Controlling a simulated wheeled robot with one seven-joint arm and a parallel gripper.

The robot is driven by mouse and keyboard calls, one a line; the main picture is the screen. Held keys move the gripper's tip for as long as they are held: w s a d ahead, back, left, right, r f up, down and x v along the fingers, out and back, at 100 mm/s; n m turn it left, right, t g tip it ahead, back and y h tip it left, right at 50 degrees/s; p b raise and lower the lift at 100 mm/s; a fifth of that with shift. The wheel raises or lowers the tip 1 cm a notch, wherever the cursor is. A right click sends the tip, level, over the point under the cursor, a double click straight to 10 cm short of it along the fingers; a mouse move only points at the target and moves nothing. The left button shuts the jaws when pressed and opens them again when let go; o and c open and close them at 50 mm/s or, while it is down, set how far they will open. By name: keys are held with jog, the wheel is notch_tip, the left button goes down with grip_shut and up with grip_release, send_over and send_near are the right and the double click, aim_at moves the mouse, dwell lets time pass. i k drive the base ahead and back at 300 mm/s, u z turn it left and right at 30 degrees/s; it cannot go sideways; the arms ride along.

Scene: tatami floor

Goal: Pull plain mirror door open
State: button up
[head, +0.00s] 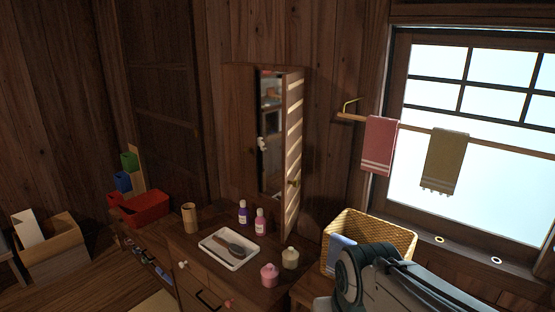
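A tall wooden mirror cabinet stands at the back of the dresser, against the wall. Its narrow mirror (271,135) shows reflections of the room. A plain wooden panel (239,110) is on the left of the mirror. A slatted wooden door (292,145) with a brass knob (294,183) is on the right, set at an angle. A small pale knob or reflection shows on the mirror; I cannot tell which. I cannot tell how far the plain door stands open. My grey arm shows at the bottom right, apart from the cabinet; my gripper is not in view.
The dresser top holds a white tray (207,243) with a brush, a purple bottle (243,213), a pink bottle (261,222), small jars (269,276) and a wooden cup (190,217). A wicker basket (400,238) stands right of the dresser, below hanging towels (379,145).

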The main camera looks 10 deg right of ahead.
aim_at(238, 82)
jog(key=z, duration=0.2)
jog(key=k, duration=0.35)
jog(key=u, duration=1.05)
jog(key=i, duration=1.25)
jog(key=z, duration=0.85)
